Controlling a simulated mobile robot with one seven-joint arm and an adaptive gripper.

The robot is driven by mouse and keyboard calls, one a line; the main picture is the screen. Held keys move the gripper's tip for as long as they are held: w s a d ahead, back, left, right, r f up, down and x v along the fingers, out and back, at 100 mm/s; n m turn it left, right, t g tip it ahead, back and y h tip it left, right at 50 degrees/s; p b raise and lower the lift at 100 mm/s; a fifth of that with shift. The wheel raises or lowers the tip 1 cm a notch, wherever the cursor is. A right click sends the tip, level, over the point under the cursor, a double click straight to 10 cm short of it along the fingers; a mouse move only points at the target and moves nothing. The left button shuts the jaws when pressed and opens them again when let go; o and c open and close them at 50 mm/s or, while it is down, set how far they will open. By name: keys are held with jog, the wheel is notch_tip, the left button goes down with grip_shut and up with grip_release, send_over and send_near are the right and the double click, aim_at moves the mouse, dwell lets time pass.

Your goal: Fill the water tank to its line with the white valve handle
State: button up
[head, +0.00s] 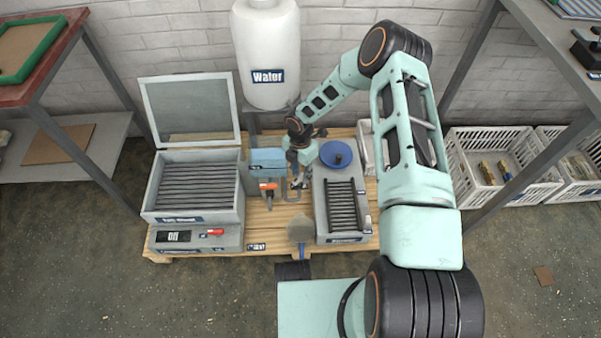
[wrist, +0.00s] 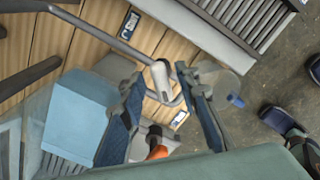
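A white tank labelled "Water" (head: 265,45) stands high at the back in the head view. Below it is a box with light-blue walls or contents (head: 268,160), also large at left in the wrist view (wrist: 75,118); no fill line or water level can be made out. My gripper (head: 297,182) is low beside this box, over the wooden bench. In the wrist view my gripper (wrist: 158,78) is open, with its two dark blue fingers on either side of the white valve handle (wrist: 160,74) on a bent grey rod. Contact with the handle cannot be told.
An orange-and-grey lever (head: 268,188) is close to my gripper. A grey unit with a blue disc (head: 336,154) and dark slats stands on the right, a slatted grey box (head: 195,217) with raised lid on the left. White crates (head: 487,145) are further right.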

aim_at(300, 175)
notch_tip(300, 175, up, 12)
dwell(0.8)
dwell(6.7)
